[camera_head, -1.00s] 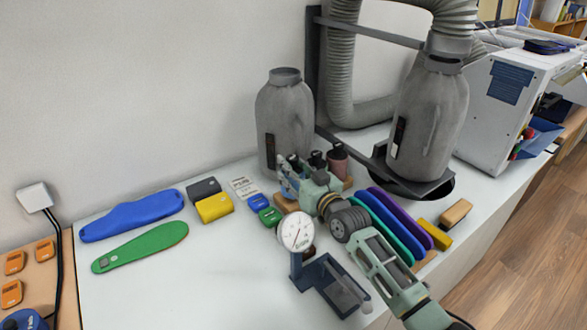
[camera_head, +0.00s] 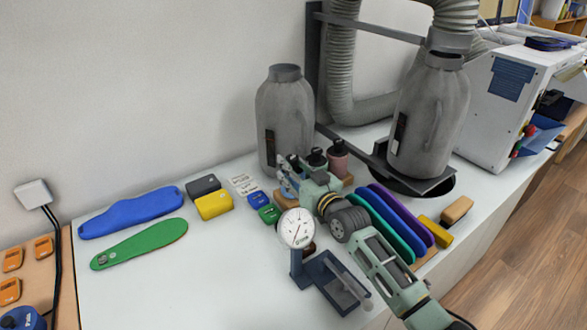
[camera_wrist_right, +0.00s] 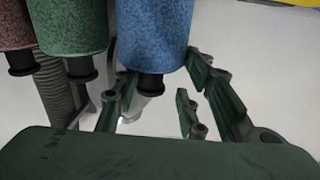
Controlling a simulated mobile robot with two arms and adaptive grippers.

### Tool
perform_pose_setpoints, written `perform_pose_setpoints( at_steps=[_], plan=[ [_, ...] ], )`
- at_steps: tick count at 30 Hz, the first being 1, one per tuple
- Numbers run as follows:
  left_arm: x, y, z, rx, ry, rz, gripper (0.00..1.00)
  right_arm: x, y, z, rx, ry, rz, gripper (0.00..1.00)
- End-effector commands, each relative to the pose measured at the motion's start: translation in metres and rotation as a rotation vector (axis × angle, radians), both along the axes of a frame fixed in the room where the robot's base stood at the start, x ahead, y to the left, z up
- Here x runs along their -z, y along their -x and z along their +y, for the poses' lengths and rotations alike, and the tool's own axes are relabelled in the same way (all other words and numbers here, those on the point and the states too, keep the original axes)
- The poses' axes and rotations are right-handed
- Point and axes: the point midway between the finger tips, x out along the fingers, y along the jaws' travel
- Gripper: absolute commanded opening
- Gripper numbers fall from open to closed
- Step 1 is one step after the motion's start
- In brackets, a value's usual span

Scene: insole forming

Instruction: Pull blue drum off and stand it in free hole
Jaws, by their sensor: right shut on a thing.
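A blue speckled drum (camera_wrist_right: 155,35) with a black knob at its lower end is between my right gripper's fingers (camera_wrist_right: 160,75) in the right wrist view. A green drum (camera_wrist_right: 72,28) and a red drum (camera_wrist_right: 14,25) are beside it to the left. In the head view, my right gripper (camera_head: 288,172) is shut at the left end of the row, and it largely hides the blue drum. The reddish drum (camera_head: 338,160) stands at the row's right end on a wooden block (camera_head: 347,181). I cannot make out a free hole. My left gripper is out of view.
A dial gauge (camera_head: 297,229) on a dark stand is just in front of my right gripper. Grey bottle-shaped vessels (camera_head: 285,115) stand behind. Coloured insoles (camera_head: 390,222) stand right of my wrist. Blue and green insoles (camera_head: 140,245) lie left. The white table's front left is clear.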

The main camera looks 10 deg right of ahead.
Motion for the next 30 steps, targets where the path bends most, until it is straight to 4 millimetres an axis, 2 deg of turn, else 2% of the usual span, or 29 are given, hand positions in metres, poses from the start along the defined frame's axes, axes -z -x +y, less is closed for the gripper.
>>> perform_pose_setpoints(
  at_steps=[27, 28, 30],
  plan=[
    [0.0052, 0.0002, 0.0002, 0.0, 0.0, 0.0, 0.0, 0.0055, -0.0002, 0.0, 0.0, 0.0, -0.003, 0.0],
    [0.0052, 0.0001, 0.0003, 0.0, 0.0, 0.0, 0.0, 0.0056, -0.0002, 0.0, 0.0, 0.0, -0.003, 0.41],
    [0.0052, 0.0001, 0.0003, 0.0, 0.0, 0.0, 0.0, 0.0056, -0.0002, 0.0, 0.0, 0.0, -0.003, 0.47]
  ],
)
